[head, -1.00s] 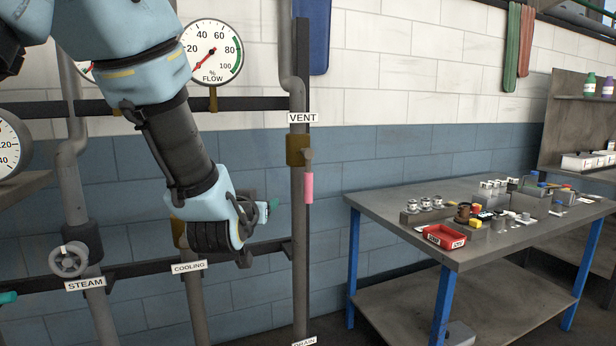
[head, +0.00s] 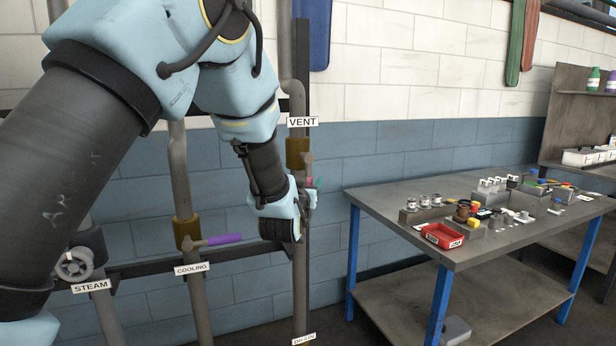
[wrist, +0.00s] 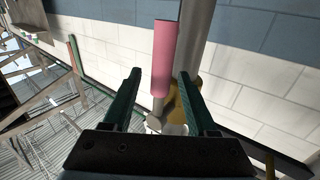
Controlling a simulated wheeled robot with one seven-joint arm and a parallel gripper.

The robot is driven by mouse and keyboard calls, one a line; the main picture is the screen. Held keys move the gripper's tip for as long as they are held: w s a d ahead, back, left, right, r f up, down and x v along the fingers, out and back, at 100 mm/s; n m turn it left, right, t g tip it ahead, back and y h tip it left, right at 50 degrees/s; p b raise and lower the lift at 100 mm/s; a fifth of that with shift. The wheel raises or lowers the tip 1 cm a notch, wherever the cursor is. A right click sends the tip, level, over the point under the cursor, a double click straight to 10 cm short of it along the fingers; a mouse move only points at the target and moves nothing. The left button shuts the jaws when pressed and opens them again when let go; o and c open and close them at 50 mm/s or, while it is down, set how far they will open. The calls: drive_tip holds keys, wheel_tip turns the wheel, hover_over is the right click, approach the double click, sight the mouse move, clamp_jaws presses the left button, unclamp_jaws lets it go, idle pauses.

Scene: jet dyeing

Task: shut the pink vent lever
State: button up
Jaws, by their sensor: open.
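The pink vent lever (wrist: 164,58) runs alongside the grey vent pipe (wrist: 196,38) in the wrist view. In the head view my gripper hides most of it, and only its upper stem and a little pink show below the brass vent valve (head: 297,152). My gripper (head: 314,188) is at the lever's height by the vent pipe. In the wrist view the two green fingers of my gripper (wrist: 160,73) are apart, with the lever lying between them in the picture. I cannot tell whether they touch it.
The cooling valve (head: 187,231) with a purple lever (head: 220,239) pointing right is left of the vent pipe. The steam handwheel (head: 73,264) is at far left. A grey workbench (head: 480,262) with a red tray (head: 441,237) and several small items stands right.

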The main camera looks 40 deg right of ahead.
drive_tip(key=shift+w+d, duration=0.2)
drive_tip(key=shift+d, duration=0.05)
clamp_jaws()
idle(0.4)
idle(0.9)
